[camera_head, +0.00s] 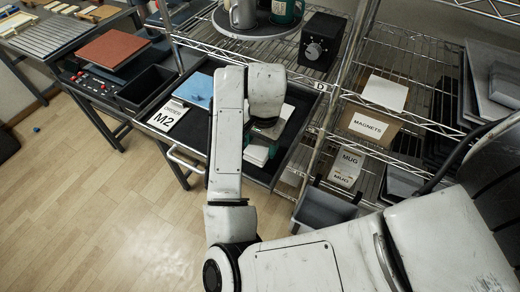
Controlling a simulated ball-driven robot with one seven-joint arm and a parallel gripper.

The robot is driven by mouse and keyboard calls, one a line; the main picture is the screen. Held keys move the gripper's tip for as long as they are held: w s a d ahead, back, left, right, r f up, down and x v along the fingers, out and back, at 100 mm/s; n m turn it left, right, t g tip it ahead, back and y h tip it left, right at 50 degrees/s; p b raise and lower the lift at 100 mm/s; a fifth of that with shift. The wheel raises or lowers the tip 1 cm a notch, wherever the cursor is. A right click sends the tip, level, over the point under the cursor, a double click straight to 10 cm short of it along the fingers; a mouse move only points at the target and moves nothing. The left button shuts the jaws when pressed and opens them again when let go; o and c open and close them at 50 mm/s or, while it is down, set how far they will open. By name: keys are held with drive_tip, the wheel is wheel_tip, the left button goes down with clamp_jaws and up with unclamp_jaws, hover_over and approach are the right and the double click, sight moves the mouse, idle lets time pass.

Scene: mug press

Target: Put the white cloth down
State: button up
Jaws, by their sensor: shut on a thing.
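My gripper (264,140) points down over the open dark drawer, its upper side hidden by my own wrist. It is shut on the white cloth (256,155), which shows as a small pale folded piece just below the fingers. I cannot tell whether the cloth touches the drawer floor. The fingertips are small and partly hidden.
The drawer (200,131) also holds a blue cloth (197,90) and a white M2 card (167,115) at its left. A wire shelf with a black box (320,41) and mugs (243,13) stands behind. A grey bin (323,208) hangs at right.

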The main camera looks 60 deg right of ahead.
sight(260, 150)
drive_tip(key=shift+w+d+f, duration=0.25)
drive_tip(key=shift+d+f, duration=0.05)
drive_tip(key=shift+f, duration=0.15)
drive_tip(key=shift+f+p, duration=0.4)
drive_tip(key=shift+f, duration=1.2)
drive_tip(key=shift+f, duration=0.1)
drive_tip(key=o, duration=1.2)
drive_tip(key=shift+o, duration=0.2)
drive_tip(key=r, duration=0.8)
drive_tip(key=r+p, duration=0.1)
drive_tip(key=r, duration=0.3)
drive_tip(key=shift+s+r, duration=0.15)
drive_tip(key=shift+s, duration=0.2)
